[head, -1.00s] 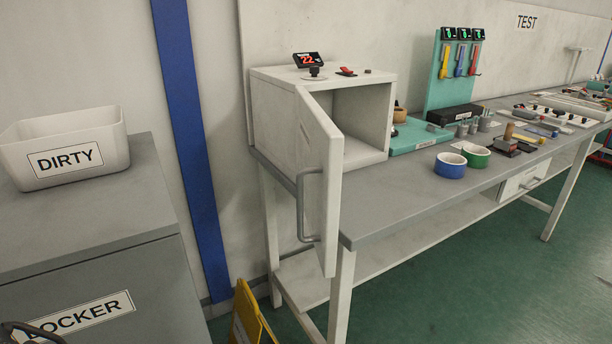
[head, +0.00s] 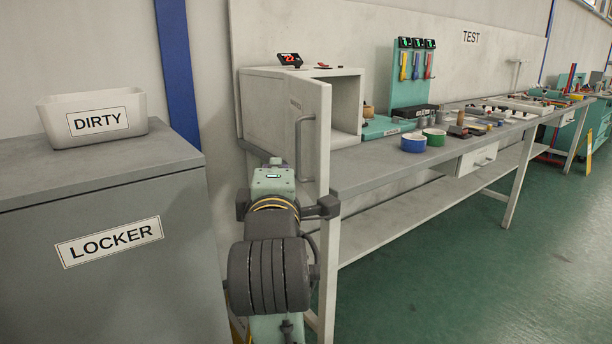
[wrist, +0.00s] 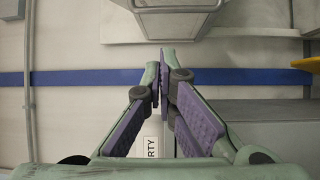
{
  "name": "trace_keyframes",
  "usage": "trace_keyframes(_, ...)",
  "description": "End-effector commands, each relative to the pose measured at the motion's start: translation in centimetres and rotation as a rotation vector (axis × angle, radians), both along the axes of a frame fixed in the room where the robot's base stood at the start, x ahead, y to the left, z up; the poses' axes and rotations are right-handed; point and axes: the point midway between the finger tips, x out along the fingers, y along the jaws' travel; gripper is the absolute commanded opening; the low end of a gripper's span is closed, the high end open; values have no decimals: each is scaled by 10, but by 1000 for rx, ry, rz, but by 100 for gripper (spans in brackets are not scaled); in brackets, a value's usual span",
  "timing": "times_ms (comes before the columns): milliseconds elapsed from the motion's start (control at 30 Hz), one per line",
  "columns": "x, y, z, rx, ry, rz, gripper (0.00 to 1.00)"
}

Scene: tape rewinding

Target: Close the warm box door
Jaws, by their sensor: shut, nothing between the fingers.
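The warm box (head: 265,112) is a pale cabinet at the left end of the long bench, with a red lit display on top. Its door (head: 309,150) stands open, swung out toward me, and part of the interior shows to the right. The grey bar handle (head: 299,150) is on the door's left-hand face. My arm rises in front of the box, left of the door, and hides the door's lower left part. In the wrist view my gripper (wrist: 160,72) is shut and empty. A pale panel with a grey bar, apparently the door (wrist: 176,27), lies beyond the fingertips.
A grey locker (head: 110,240) with a white DIRTY bin (head: 92,118) stands close on the left. The bench (head: 375,170) runs right, carrying blue and green tape rolls and tools. Green floor (head: 450,270) is open at the right front.

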Motion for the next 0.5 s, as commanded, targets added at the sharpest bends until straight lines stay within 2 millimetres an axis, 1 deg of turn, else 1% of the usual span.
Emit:
trace_keyframes(33,0,-8,-6,-18,20,-19,0)
trace_keyframes(133,2,-15,-10,-39,43,-35,0)
trace_keyframes(500,17,-14,-4,-40,49,-32,0)
